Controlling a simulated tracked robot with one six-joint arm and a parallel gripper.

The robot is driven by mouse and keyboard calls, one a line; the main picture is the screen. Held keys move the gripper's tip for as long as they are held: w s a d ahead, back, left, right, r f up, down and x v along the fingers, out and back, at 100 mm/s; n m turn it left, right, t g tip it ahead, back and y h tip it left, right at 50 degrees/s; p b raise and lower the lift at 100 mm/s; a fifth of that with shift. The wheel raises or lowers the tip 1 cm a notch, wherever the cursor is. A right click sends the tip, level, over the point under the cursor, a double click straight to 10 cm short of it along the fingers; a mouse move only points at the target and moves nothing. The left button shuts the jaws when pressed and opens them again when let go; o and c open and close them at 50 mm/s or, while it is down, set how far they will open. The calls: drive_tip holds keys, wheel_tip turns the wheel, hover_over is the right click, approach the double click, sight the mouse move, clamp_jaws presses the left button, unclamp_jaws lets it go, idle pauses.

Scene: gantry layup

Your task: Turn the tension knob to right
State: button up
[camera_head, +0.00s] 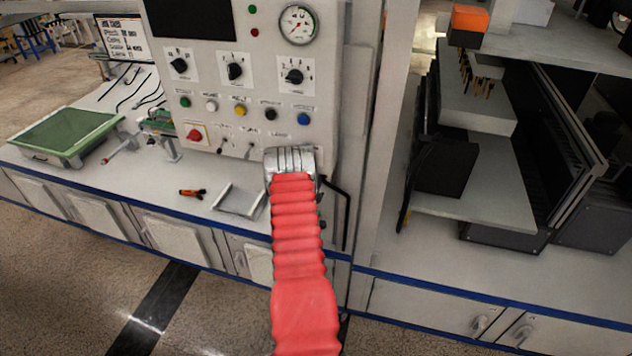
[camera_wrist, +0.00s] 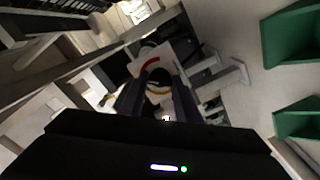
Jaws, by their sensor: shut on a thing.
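In the wrist view, the two dark fingers of my gripper (camera_wrist: 158,90) are closed around a dark round knob (camera_wrist: 158,76). The knob sits in front of a pale dial plate (camera_wrist: 145,62) with a red arc and a yellow-orange arc. I take this to be the tension knob; its pointer cannot be made out. In the head view, my red-sleeved arm reaches to the lower right of the grey control panel (camera_head: 235,118), and its metal end hides both my fingers and the held knob.
The panel carries black rotary knobs (camera_head: 235,71), a pressure gauge (camera_head: 299,24) and coloured buttons. On the bench are a green tray (camera_head: 60,135), an orange-handled tool (camera_head: 191,193) and a small metal frame (camera_head: 238,200). Shelving with dark boxes (camera_head: 446,165) stands right of the post.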

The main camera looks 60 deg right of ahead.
drive_tip(key=n, duration=0.5)
drive_tip(key=shift+w+n, duration=0.1)
drive_tip(key=shift+n, duration=0.2)
idle(0.4)
drive_tip(key=o, duration=1)
drive_tip(key=shift+o, duration=0.2)
drive_tip(key=s+a, duration=0.2)
drive_tip(key=a, duration=1.1)
drive_tip(key=shift+a, duration=0.3)
drive_tip(key=shift+s+f, duration=0.1)
